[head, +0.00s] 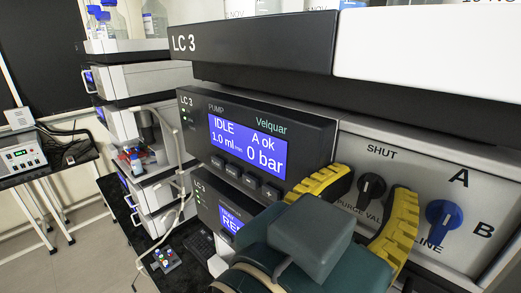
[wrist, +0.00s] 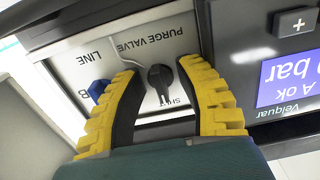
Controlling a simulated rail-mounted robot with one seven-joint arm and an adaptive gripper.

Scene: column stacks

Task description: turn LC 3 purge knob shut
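The LC 3 purge knob (head: 371,187) is a small black knob on the grey front panel, between the words SHUT above and PURGE VALVE below. The wrist view shows the knob (wrist: 161,82) upside down, its narrow grip running roughly toward the SHUT lettering. I cannot clearly make out its pointer mark. My gripper (head: 371,178) has yellow ribbed fingers, one on each side of the knob. In the wrist view the fingers of my gripper (wrist: 157,70) are apart, with visible gaps to the knob. The gripper is open and holds nothing.
A blue line knob (head: 444,215), labelled A and B, sits just right of the right finger. The pump display (head: 247,147) reads IDLE and 0 bar, left of the fingers. A dark ledge marked LC 3 (head: 260,45) overhangs above. Another instrument stack (head: 130,75) stands at left.

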